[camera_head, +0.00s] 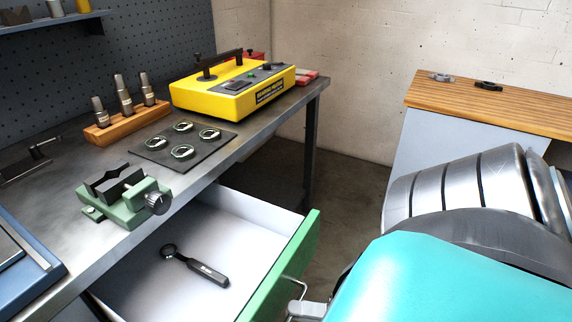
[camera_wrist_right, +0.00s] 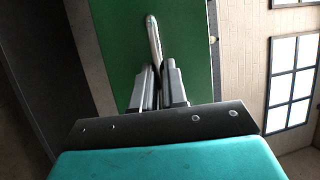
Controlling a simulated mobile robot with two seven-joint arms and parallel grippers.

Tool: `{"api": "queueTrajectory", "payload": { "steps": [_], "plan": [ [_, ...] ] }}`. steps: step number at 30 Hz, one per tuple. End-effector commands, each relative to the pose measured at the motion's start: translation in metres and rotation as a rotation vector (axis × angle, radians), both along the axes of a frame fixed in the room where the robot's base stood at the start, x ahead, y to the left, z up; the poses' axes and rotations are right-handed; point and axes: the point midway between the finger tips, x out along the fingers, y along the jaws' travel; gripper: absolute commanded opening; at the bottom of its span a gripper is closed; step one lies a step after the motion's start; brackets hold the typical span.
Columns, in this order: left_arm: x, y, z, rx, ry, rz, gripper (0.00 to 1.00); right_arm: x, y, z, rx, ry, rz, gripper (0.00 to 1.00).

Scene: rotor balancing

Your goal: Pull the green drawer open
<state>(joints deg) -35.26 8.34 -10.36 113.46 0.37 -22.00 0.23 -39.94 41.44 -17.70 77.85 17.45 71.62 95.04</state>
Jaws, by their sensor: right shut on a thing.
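The green drawer (camera_head: 285,268) stands pulled out from under the workbench, showing its white inside. A dark ring-ended tool (camera_head: 195,266) lies on its floor. The drawer's metal handle (camera_head: 297,286) is on the green front, and it also shows in the right wrist view (camera_wrist_right: 154,45). My right gripper (camera_wrist_right: 158,82) is shut on the handle, its fingers on both sides of the bar. In the head view its tip (camera_head: 306,311) shows at the bottom edge, with my teal arm covering the lower right. My left gripper is not in view.
The workbench (camera_head: 225,160) holds a green vise (camera_head: 125,196), a yellow box (camera_head: 232,92), a wooden block with several metal pegs (camera_head: 126,122) and a dark mat with rings (camera_head: 150,148). A wood-topped cabinet (camera_head: 490,105) stands at the right.

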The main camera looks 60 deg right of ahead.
Motion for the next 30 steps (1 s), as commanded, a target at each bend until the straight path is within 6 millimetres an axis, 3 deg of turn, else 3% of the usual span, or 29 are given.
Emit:
{"api": "queueTrajectory", "payload": {
  "steps": [14,15,22,30],
  "plan": [
    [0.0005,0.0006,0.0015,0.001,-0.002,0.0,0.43,-0.0046,-0.0015,0.0005,-0.001,-0.003,-0.001,0.0],
    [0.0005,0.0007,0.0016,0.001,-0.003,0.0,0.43,-0.0045,-0.0013,0.0005,-0.001,-0.003,-0.001,0.15],
    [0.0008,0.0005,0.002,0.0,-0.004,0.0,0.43,-0.0046,-0.0009,0.0002,0.0,-0.001,0.0,0.37],
    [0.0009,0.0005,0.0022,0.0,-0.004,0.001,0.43,-0.0046,-0.0005,0.0,0.0,-0.001,0.0,0.38]
  ]
}}
